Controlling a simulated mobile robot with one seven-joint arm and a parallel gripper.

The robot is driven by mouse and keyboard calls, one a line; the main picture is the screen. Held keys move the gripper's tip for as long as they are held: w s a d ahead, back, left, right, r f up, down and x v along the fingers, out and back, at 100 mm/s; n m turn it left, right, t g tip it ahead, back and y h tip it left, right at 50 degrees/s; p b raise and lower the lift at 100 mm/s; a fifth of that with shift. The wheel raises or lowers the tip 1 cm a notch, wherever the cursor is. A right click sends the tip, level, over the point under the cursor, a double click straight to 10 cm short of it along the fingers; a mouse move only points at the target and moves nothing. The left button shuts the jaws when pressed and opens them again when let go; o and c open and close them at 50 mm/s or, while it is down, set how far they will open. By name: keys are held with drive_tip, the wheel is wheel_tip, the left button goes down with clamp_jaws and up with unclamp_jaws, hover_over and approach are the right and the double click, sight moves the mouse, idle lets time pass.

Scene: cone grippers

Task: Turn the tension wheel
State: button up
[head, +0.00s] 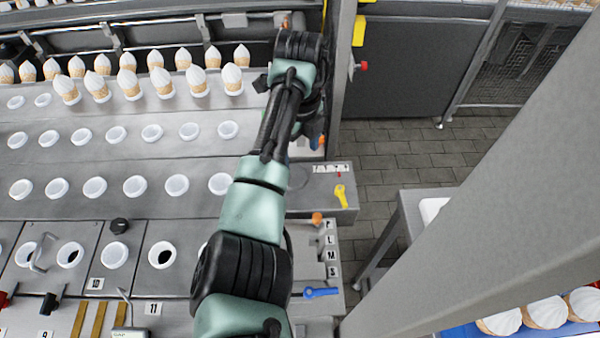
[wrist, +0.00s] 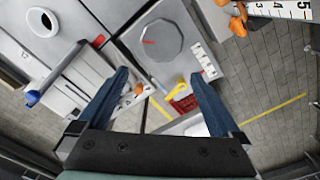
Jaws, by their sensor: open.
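A grey many-sided disc (wrist: 152,41) with a red pointer mark lies on a pale panel in the wrist view. It looks like the tension wheel, though no label naming it is readable. A white marked strip (wrist: 205,61) is beside it on the right. My gripper (wrist: 160,78) is open and empty; its two blue fingers are spread, with the disc beyond the tips, between them and higher in the picture. They look apart from it. In the head view my arm reaches over the machine's right end, and I cannot make out the disc or my fingertips there.
A yellow lever (head: 341,195), a blue lever (head: 321,292) and an orange knob (head: 317,218) sit at the machine's right edge. Cones (head: 127,84) stand in rows to the left of my arm. A grey post (head: 343,80) rises close right. Tiled floor (head: 400,165) is clear beyond.

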sight(300, 180)
wheel_tip(300, 180, down, 9)
drive_tip(key=shift+r, duration=0.1)
idle(0.3)
drive_tip(key=c, duration=1.1)
